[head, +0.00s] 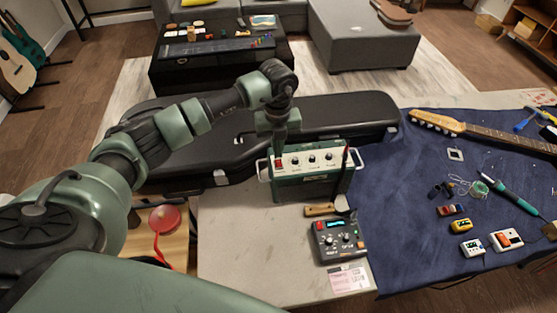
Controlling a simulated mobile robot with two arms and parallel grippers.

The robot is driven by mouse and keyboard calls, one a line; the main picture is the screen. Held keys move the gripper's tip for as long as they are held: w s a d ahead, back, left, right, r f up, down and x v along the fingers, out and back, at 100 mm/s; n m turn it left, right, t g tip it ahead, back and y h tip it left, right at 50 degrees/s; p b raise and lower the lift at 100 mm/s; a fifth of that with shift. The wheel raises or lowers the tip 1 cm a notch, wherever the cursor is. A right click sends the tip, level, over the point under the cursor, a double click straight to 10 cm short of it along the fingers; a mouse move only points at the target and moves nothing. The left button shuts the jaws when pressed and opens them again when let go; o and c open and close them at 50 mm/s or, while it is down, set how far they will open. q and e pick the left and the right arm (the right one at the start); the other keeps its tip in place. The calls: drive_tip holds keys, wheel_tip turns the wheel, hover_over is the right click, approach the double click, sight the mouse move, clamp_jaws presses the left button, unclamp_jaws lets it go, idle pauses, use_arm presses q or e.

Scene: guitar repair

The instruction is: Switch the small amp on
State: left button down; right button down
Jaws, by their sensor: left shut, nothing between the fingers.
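The small amp (307,188) is a dark green box with a pale top panel, several dark knobs and side handles, upright on the bench. A red switch (279,164) shows at the left end of its panel. My left arm comes in from the left, bends above the black case and points down. My left gripper (280,152) is shut and empty, its tip right at the red switch. I cannot tell whether it touches the switch. The switch's position is too small to tell. My right gripper is not in view.
A black guitar case (350,113) lies behind the amp. A dark pedal (339,240) and a brush (322,209) lie in front of it. A blue cloth (405,230) at the right holds a guitar neck (490,133), small pedals and tools. Pale bench (235,245) is clear at front left.

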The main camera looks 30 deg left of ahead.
sight(278, 161)
use_arm(q)
wheel_tip(278, 161, up, 5)
drive_tip(key=p, duration=0.2)
drive_tip(key=shift+p, duration=0.4)
drive_tip(key=shift+f, duration=0.1)
